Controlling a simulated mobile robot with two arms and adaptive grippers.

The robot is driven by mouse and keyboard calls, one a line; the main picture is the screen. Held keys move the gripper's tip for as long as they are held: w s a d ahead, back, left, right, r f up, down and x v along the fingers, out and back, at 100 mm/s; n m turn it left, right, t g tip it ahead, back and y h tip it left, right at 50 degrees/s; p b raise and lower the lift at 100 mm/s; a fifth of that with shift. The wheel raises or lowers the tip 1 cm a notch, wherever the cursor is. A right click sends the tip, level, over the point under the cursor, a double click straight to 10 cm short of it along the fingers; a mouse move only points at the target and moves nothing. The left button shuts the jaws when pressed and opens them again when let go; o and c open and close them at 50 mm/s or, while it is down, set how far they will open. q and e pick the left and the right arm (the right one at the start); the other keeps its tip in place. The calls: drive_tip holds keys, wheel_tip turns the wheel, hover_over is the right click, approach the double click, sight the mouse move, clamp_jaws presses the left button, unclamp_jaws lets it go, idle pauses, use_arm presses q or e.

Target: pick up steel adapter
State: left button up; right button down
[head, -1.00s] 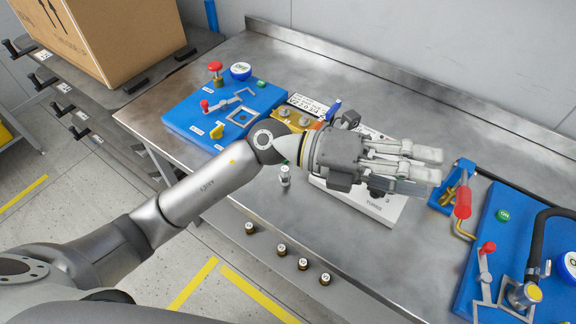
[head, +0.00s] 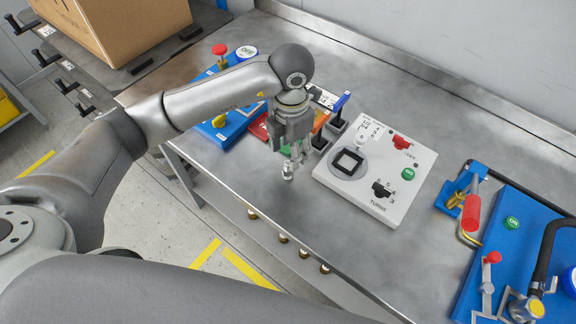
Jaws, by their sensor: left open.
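The steel adapter (head: 287,173) is a small silvery upright cylinder on the steel bench, near its front edge and left of the white panel. My left gripper (head: 291,158) points down right above it, with its fingers open. The fingers hide part of the adapter's top and its surroundings; I cannot tell whether they touch it. My right gripper is not in view.
A white control panel (head: 407,155) stands close to the right. A blue test board (head: 235,122) lies left behind my arm, and another blue board (head: 510,255) lies at right. Several brass-coloured fittings (head: 283,238) sit along the bench's front side. A cardboard box (head: 120,25) is at back left.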

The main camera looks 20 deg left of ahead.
sight(288, 163)
use_arm(q)
drive_tip(key=shift+f, duration=0.75)
drive_tip(key=f+p, duration=0.1)
drive_tip(key=f, duration=0.1)
drive_tip(key=s+f+p, duration=0.1)
drive_tip(key=f, duration=0.1)
drive_tip(key=shift+a+f, duration=0.15)
drive_tip(key=shift+f, duration=0.5)
clamp_jaws()
